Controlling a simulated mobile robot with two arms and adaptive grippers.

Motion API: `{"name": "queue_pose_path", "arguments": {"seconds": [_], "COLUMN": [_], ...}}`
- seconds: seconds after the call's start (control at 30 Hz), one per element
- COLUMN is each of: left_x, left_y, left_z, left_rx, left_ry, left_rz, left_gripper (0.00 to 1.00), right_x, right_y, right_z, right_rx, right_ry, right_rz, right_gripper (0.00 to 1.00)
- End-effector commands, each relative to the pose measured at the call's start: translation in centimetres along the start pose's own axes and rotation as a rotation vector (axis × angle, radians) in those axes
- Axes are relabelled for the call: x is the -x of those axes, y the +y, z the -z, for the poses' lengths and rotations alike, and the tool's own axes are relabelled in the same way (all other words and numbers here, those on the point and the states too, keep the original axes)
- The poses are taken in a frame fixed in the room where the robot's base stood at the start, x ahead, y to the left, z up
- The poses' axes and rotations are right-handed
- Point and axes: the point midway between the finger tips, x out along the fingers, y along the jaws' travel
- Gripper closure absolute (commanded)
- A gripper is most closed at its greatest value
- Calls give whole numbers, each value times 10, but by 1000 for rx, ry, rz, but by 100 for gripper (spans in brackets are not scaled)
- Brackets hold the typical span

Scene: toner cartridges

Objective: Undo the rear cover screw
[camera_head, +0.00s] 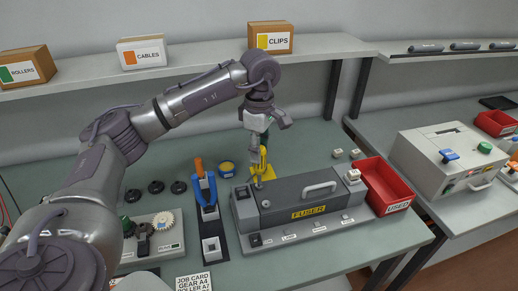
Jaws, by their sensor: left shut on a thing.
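The grey fuser unit (303,190), with a yellow FUSER label and a pale top handle, sits on the green bench. My left gripper (259,146) reaches down over the unit's left rear end. It is shut on a yellow tool (263,160), held roughly upright. The tool's lower end is at or just above the unit's rear left top edge; I cannot tell whether it touches. The rear cover screw cannot be made out there. My right gripper is not in view.
A red USED bin (386,184) stands right of the fuser unit. A blue stand (207,201) with an orange-topped part is close on its left. A gear board (158,238) is farther left. A shelf (190,68) with labelled boxes runs behind.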

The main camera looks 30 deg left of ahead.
Motion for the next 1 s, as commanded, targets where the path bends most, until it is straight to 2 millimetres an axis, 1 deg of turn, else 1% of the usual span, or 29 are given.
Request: {"name": "queue_pose_path", "arguments": {"seconds": [0.37, 1.0], "left_x": [0, -8], "left_y": [0, 0], "left_z": [0, 0], "left_rx": [1, 1], "left_ry": [0, 0], "left_rz": [-1, -1], "left_gripper": [100, 100], "right_x": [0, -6], "right_y": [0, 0], "right_z": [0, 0], "right_rx": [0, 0], "right_ry": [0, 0], "right_rz": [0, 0], "right_gripper": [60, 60]}}
